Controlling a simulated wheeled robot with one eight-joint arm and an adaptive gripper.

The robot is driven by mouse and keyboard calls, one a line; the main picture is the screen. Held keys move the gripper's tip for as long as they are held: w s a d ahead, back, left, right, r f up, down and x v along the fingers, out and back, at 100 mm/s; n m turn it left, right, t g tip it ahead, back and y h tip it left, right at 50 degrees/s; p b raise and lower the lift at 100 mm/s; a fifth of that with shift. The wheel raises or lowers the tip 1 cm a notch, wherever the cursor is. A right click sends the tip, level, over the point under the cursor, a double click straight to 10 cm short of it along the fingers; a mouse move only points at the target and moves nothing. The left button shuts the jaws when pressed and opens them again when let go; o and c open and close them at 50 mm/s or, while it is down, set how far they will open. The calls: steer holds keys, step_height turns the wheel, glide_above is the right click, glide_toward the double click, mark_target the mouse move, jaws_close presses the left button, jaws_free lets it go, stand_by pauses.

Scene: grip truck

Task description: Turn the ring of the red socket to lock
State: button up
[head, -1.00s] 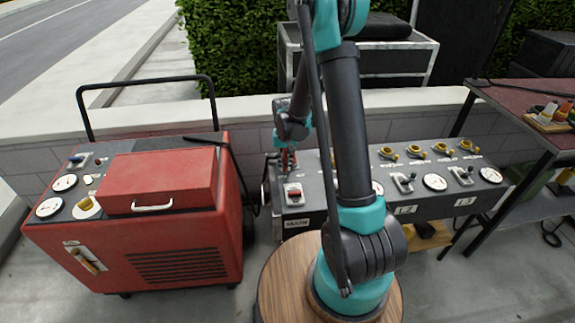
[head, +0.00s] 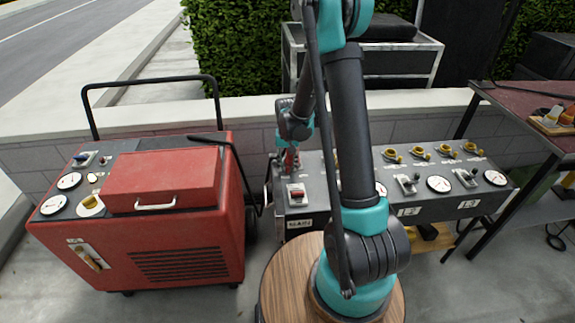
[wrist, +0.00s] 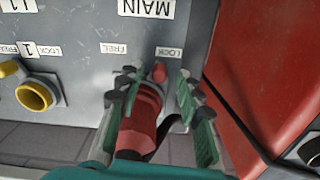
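The red socket (wrist: 150,97) sits on the face of the grey panel (wrist: 82,75), with a red plug body and dark cable toward me. Its small red lever (wrist: 159,72) points up, close to the LOCK label (wrist: 168,52) and away from the FREE label (wrist: 113,47). My gripper (wrist: 156,82) has one finger on each side of the socket. The left finger is close against the red body; whether it touches is unclear. A gap shows before the right finger. In the head view, my gripper (head: 291,160) is at the panel's left end and hides most of the socket.
A yellow socket (wrist: 35,94) is left of the red one in the wrist view. A red machine (head: 140,225) stands close left of the panel. More yellow sockets (head: 420,152) line the panel to the right, and a dark red table (head: 515,105) stands beyond.

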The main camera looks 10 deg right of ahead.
mark_target(288, 167)
steer(key=shift+r, duration=0.1)
step_height(288, 167, up, 12)
stand_by(0.5)
steer(key=s+d+t, duration=0.2)
steer(key=s+d, duration=0.2)
steer(key=s, duration=0.7)
steer(key=s+d+n+t, duration=0.1)
steer(key=s+d, duration=0.4)
steer(key=s, duration=0.6)
steer(key=shift+s+d+f+n+t, duration=0.2)
steer(key=shift+s+n+t, duration=0.15)
steer(key=shift+t, duration=0.25)
steer(key=shift+a, duration=0.2)
